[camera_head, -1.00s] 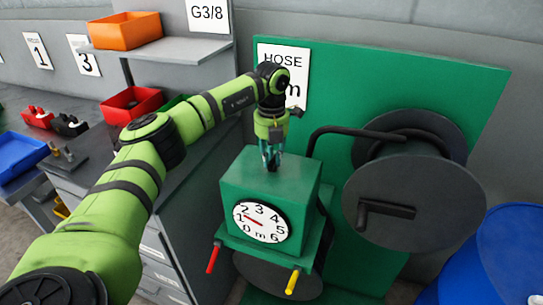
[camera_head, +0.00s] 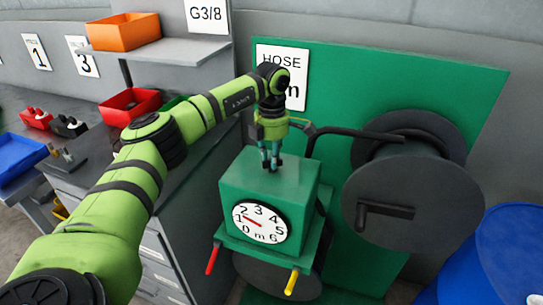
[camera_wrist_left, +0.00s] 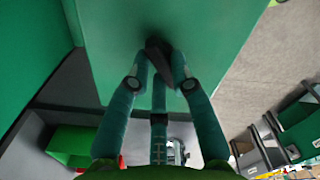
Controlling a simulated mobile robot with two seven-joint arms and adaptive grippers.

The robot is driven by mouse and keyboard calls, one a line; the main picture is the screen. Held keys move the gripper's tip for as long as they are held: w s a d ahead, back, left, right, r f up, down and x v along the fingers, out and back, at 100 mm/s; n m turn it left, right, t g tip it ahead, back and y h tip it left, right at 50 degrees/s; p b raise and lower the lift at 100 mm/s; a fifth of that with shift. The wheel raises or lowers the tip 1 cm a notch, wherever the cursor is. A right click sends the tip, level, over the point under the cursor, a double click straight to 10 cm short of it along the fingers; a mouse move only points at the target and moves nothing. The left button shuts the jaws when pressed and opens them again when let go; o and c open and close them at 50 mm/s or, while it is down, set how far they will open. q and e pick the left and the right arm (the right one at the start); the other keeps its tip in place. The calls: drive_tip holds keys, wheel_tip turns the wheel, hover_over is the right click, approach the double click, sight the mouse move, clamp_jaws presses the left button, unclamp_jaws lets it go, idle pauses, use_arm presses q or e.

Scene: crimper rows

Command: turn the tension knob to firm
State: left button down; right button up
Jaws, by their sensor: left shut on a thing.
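The green machine box (camera_head: 262,185) stands in front of the green panel, with a round white dial (camera_head: 260,221) numbered 0 to 6 m on its front. Its red needle points near 1. My left gripper (camera_head: 270,165) points down at the box's top, fingers closed together. In the left wrist view my left gripper (camera_wrist_left: 160,72) is shut on a small black knob (camera_wrist_left: 156,48) on the green surface. The knob is mostly hidden by the fingers in the head view. No firm marking can be read. My right gripper is out of view.
A red lever (camera_head: 212,258) and a yellow lever (camera_head: 291,281) stick out below the dial. A black hose (camera_head: 345,131) runs behind the gripper to the dark reel (camera_head: 412,210). A HOSE sign (camera_head: 283,60) hangs behind. A blue drum (camera_head: 500,262) stands at right.

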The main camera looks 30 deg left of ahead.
use_arm(q)
drive_tip(key=m, duration=0.7)
drive_tip(key=shift+d, duration=0.1)
idle(0.5)
drive_tip(key=c, duration=1.1)
unclamp_jaws()
wheel_tip(320, 180, up, 12)
